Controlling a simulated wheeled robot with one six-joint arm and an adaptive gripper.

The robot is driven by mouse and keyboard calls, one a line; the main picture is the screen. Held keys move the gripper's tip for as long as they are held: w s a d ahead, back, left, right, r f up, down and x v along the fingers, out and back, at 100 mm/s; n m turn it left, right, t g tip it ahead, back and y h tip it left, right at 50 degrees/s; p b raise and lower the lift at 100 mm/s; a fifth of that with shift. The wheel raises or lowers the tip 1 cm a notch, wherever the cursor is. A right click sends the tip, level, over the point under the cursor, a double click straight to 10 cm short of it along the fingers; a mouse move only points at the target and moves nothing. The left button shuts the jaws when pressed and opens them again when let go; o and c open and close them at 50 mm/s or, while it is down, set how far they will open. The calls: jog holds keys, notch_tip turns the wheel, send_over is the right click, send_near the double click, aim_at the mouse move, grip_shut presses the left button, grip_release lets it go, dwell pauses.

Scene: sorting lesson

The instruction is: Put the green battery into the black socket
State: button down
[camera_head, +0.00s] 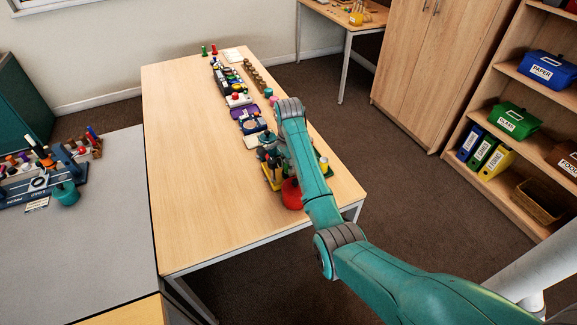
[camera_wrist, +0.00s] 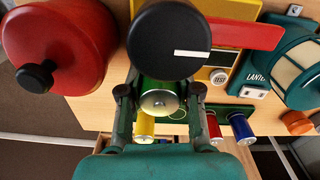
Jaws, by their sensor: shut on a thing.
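My gripper (camera_wrist: 160,104) is shut on the green battery (camera_wrist: 152,89), whose silver end faces the wrist camera between the two fingers. In the head view my gripper (camera_head: 270,158) is over the near right part of the long wooden table, and the battery cannot be made out there. In the wrist view a large black round knob with a white line (camera_wrist: 170,45) appears just beyond the battery and hides part of what lies behind. I cannot make out the black socket for certain in either view.
A red pot-like thing with a black knob (camera_wrist: 60,45) is close on the left. A yellow panel with a red bar (camera_wrist: 235,38) and a teal lantern (camera_wrist: 292,65) are on the right. Yellow (camera_wrist: 144,127), red (camera_wrist: 214,128) and blue (camera_wrist: 241,128) batteries are near my fingers. The table's left side (camera_head: 190,150) is clear.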

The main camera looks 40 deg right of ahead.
jog(key=shift+f, duration=0.3)
jog(key=shift+r, duration=0.8)
jog(key=shift+f, duration=0.8)
dwell(3.6)
jog(key=c, duration=1.1)
grip_release()
jog(key=shift+r, duration=0.1)
